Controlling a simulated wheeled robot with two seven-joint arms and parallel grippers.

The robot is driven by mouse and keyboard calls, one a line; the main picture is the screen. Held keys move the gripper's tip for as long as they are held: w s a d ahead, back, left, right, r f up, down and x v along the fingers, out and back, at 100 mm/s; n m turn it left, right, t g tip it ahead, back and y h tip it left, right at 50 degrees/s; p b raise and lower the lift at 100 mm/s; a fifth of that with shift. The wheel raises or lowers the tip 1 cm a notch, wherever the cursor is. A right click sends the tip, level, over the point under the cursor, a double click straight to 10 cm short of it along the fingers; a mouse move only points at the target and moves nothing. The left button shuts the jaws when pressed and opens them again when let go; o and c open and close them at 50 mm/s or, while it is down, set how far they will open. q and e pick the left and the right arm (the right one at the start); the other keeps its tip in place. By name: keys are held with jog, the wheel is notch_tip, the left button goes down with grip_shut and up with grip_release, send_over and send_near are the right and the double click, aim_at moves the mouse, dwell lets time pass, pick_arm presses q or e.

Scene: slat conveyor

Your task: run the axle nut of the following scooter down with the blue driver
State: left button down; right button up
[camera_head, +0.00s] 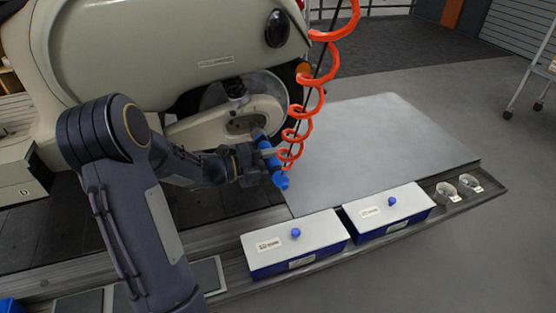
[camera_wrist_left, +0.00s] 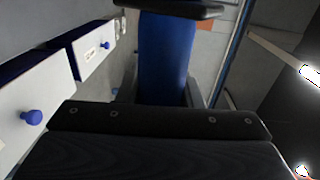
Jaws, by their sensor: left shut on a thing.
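A cream scooter (camera_head: 120,50) stands at the upper left of the head view. Its rear wheel (camera_head: 245,92) and the swingarm with the axle area (camera_head: 240,124) face me. My left gripper (camera_head: 262,160) is shut on the blue driver (camera_head: 281,181), which hangs on an orange coiled hose (camera_head: 303,113). The driver's far end is close to the axle area; I cannot tell whether it touches the nut, which is hidden. In the left wrist view the blue driver body (camera_wrist_left: 165,55) fills the space between the fingers. My right gripper is not in view.
Two blue boxes with white lids and blue knobs, a left one (camera_head: 295,243) and a right one (camera_head: 388,212), sit along the front rail. Two small cups (camera_head: 447,191) stand right of them. A bare grey plate (camera_head: 380,140) lies behind. A wheeled rack (camera_head: 535,80) is at the far right.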

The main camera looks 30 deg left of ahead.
aim_at(287, 177)
pick_arm(q)
jog(key=shift+s+b, duration=0.1)
jog(key=shift+b, duration=0.2)
dwell(0.5)
jog(key=shift+s+d+b, duration=0.35)
jog(key=shift+s+d, duration=0.1)
jog(key=shift+d, duration=0.15)
dwell(0.7)
jog(key=shift+s+d, duration=0.15)
jog(key=shift+s+d+b, duration=0.7)
jog(key=shift+s+d, duration=0.7)
jog(key=shift+d, duration=0.3)
jog(key=shift+s+d, duration=0.15)
jog(key=shift+s, duration=0.05)
